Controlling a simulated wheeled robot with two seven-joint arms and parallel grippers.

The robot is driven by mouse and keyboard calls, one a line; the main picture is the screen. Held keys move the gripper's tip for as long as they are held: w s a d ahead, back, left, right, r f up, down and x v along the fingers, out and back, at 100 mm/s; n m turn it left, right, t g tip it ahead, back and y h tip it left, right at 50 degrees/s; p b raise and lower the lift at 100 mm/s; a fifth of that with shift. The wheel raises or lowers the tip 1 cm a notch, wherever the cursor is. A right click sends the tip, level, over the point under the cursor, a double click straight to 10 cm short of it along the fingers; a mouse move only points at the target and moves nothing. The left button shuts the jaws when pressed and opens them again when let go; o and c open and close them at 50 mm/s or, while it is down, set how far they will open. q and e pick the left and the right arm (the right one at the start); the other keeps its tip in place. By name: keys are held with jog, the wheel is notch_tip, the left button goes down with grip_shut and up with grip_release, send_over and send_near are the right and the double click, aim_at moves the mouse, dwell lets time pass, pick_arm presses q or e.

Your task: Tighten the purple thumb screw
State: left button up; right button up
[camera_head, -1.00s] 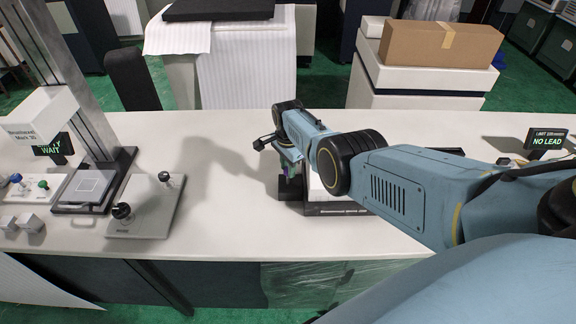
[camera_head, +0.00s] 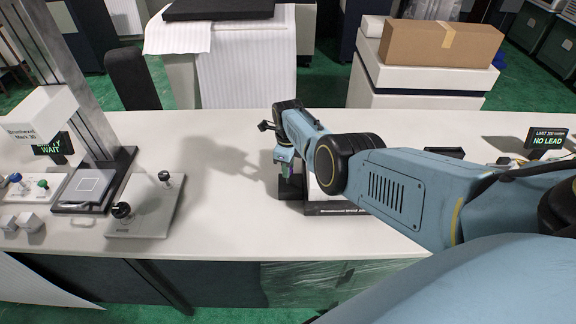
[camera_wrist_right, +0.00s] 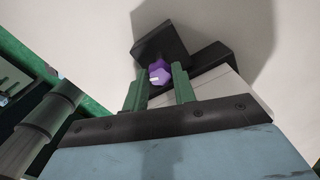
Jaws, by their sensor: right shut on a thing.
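The purple thumb screw (camera_wrist_right: 159,72) shows in the wrist view, on a dark block (camera_wrist_right: 158,42) of a small black-and-white machine. In the head view the machine's dark front base (camera_head: 338,208) stands near the table's front edge, and my arm covers much of it. My right gripper (camera_wrist_right: 159,92) has its two green fingers on either side of the screw, shut on it. In the head view the right gripper (camera_head: 284,160) points down at the machine's left part, and the screw is hard to make out there. My left gripper is in neither view.
At the left stand a tall machine with a white head (camera_head: 38,115), a grey plate with black knobs (camera_head: 145,208) and a panel of coloured buttons (camera_head: 30,188). A NO LEAD display (camera_head: 547,141) stands at the right. The white table (camera_head: 228,185) is clear between plate and machine.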

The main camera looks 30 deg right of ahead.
jog(key=m, duration=0.4)
jog(key=shift+m, duration=0.3)
jog(key=shift+m+b, duration=0.4)
jog(key=shift+m, duration=0.5)
jog(key=shift+f+m+b, duration=0.2)
jog(key=shift+m+b, duration=0.85)
jog(key=shift+m, duration=0.15)
jog(key=m+b, duration=0.5)
jog(key=b, duration=1)
jog(key=shift+r+b, duration=0.15)
jog(key=shift+b, duration=0.95)
jog(key=shift+m, duration=0.3)
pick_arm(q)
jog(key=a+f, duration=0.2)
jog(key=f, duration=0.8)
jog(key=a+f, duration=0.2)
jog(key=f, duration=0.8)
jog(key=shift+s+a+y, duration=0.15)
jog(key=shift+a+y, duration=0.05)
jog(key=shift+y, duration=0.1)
pick_arm(e)
jog(key=shift+r, duration=0.1)
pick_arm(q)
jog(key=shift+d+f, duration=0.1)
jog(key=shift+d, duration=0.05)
